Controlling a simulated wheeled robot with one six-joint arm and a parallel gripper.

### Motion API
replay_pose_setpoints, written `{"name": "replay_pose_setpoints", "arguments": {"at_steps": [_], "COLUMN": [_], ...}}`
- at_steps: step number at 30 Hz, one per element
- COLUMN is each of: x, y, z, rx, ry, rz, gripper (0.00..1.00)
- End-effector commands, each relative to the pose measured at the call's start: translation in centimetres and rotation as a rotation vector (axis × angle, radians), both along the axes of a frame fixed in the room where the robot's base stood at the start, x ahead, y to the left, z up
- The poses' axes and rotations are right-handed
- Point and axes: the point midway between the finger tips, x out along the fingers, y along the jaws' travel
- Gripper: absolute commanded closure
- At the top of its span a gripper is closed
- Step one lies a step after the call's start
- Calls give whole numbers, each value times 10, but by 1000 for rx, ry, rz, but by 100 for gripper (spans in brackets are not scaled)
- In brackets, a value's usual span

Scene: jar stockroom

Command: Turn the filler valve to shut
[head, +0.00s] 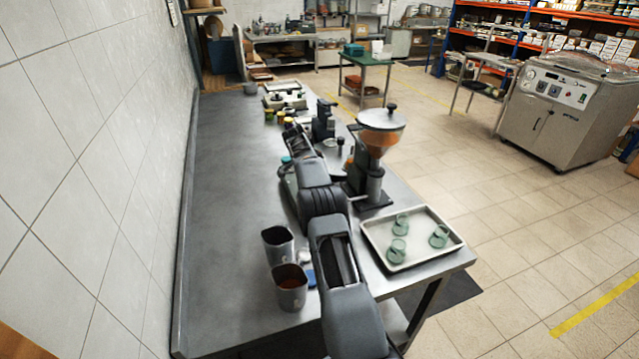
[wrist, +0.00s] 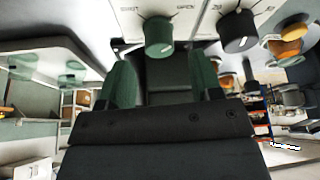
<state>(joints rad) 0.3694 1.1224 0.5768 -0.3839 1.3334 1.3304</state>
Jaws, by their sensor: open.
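In the wrist view, a green knob (wrist: 158,36) with a white pointer mark sits on a pale panel (wrist: 188,12). Small lettering beside it seems to read OPEN on the right; the left word is unclear. A black knob (wrist: 238,32) with a white mark is to its right. I cannot tell for sure which knob is the filler valve. My gripper (wrist: 161,72) is open, with its two green-padded fingers apart and nothing between them. The green knob is just beyond the fingertips, roughly centred. In the head view, my arm hides the gripper and knobs.
A funnel-topped filler (head: 380,145) with orange contents stands right of my arm. A metal tray (head: 440,256) with green glass jars is at the bench's right edge. Two dark cups (head: 290,292) stand left of my arm. The bench's left side (head: 225,200) is clear along the tiled wall.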

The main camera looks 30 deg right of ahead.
Motion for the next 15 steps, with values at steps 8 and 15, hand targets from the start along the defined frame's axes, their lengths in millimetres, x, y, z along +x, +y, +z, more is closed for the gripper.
{"name": "replay_pose_setpoints", "arguments": {"at_steps": [8, 15], "x": [-1, -1], "y": [-13, -16], "z": [-30, -39], "rx": [1, 0], "ry": [2, 0], "rz": [0, 1], "gripper": [41, 41]}}
